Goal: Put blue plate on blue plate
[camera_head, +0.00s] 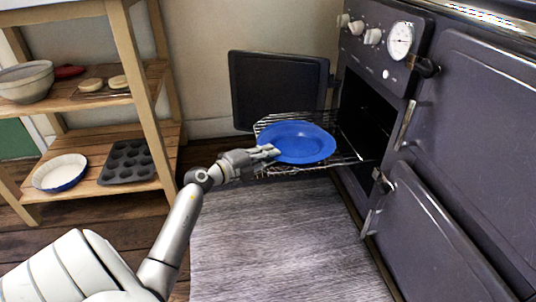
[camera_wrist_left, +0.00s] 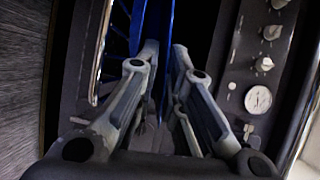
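One blue plate (camera_head: 299,141) shows in the head view, over the wire rack that sticks out of the open oven. My left gripper (camera_head: 268,153) is at the plate's left rim. In the left wrist view, its fingertips (camera_wrist_left: 166,50) are close together, with the blue rim (camera_wrist_left: 164,22) running between them; they look shut on it. Whether the plate rests on the rack or is slightly above it is unclear. No second blue plate can be made out. My right gripper is out of view.
The wire rack (camera_head: 263,124) is pulled out before the oven's dark opening (camera_head: 366,116). The open oven door (camera_head: 279,88) stands behind it. On the left, a wooden shelf holds a blue-rimmed white dish (camera_head: 60,169) and a muffin tin (camera_head: 130,162). The floor mat (camera_head: 275,245) is clear.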

